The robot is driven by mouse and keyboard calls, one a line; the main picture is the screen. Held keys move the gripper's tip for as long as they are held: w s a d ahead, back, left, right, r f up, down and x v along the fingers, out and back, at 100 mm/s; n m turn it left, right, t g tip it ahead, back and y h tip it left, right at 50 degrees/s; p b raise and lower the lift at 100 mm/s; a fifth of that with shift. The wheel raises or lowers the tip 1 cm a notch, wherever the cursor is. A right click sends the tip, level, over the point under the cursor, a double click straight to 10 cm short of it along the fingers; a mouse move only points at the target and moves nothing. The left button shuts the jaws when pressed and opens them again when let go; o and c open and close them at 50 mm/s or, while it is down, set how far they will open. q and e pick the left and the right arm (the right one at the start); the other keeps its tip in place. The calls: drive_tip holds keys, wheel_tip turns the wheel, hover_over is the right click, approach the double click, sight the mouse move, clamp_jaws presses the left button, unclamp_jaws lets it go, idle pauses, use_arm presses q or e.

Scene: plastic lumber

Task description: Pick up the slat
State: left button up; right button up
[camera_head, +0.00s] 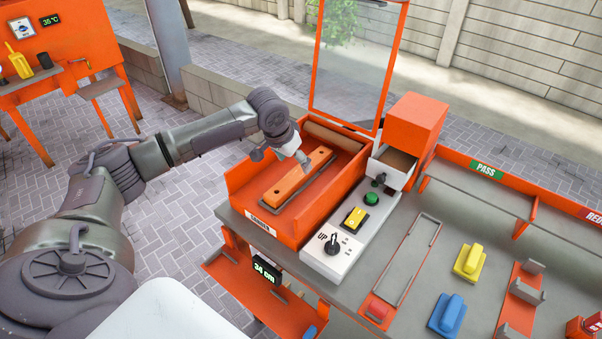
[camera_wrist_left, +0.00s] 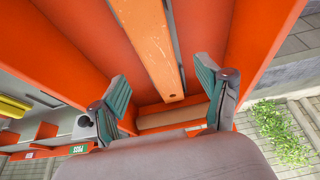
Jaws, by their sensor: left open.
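An orange slat (camera_head: 297,178) with a hole near each end lies in an open orange bin (camera_head: 240,188) on the workbench. In the left wrist view the slat (camera_wrist_left: 150,45) runs away from the camera, its near end between and beyond the fingertips. My left gripper (camera_head: 304,163) is at the far end of the slat, inside the bin's upper part. In the left wrist view my left gripper (camera_wrist_left: 163,95) has its two green-padded fingers spread wide, with nothing between the pads that I can see held. My right gripper is not in view.
A clear raised panel in an orange frame (camera_head: 313,60) stands behind the bin. A control box (camera_head: 340,245) with a green button, yellow switch and knob sits at its right. Yellow (camera_head: 469,262) and blue (camera_head: 447,314) blocks lie further right.

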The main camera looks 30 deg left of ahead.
sight(300, 171)
use_arm(q)
drive_tip(key=shift+w+d+f+p, duration=0.1)
drive_tip(key=shift+w+f+p, duration=0.3)
drive_tip(key=shift+f, duration=0.25)
drive_tip(key=x, duration=0.3)
drive_tip(key=shift+f+p, duration=0.2)
drive_tip(key=shift+p, duration=0.15)
drive_tip(key=shift+w+f, duration=0.15)
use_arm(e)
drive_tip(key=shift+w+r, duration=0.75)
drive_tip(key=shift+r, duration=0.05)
use_arm(q)
drive_tip(key=c, duration=0.5)
clamp_jaws()
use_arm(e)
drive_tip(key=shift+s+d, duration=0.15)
